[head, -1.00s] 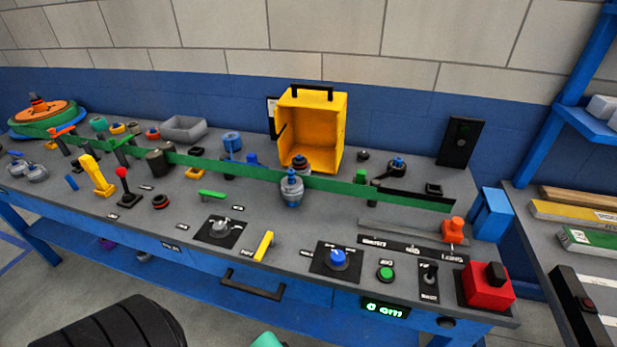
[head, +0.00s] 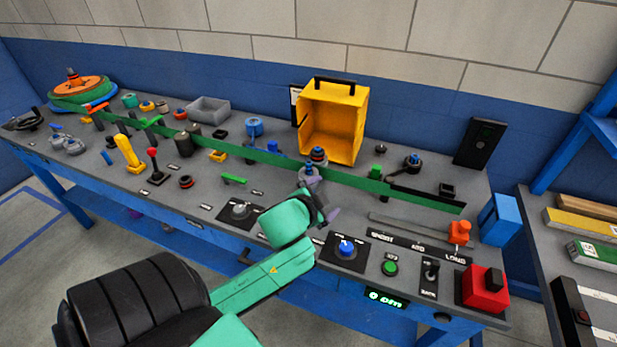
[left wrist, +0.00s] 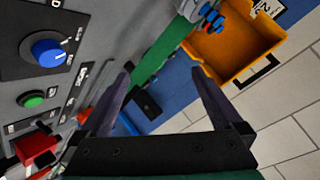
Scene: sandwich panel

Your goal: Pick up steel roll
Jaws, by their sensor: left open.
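No label marks the steel roll. Two grey metal rolls (head: 66,144) lie at the left end of the bench, and a grey-blue roller (head: 310,174) stands upright at the green strip, before the yellow guard; I cannot tell which is meant. My left gripper (head: 318,208) is above the front of the bench, just in front of and below that roller in the picture. In the left wrist view its two fingers (left wrist: 163,78) are spread, with nothing between them. My right gripper is not in view.
The green strip (head: 235,152) runs along the bench from the coil (head: 82,88). The yellow guard (head: 335,118) stands behind it. A blue knob (head: 345,247), a green button (head: 390,267) and a red box (head: 484,290) are at the front right. Several small parts crowd the left half.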

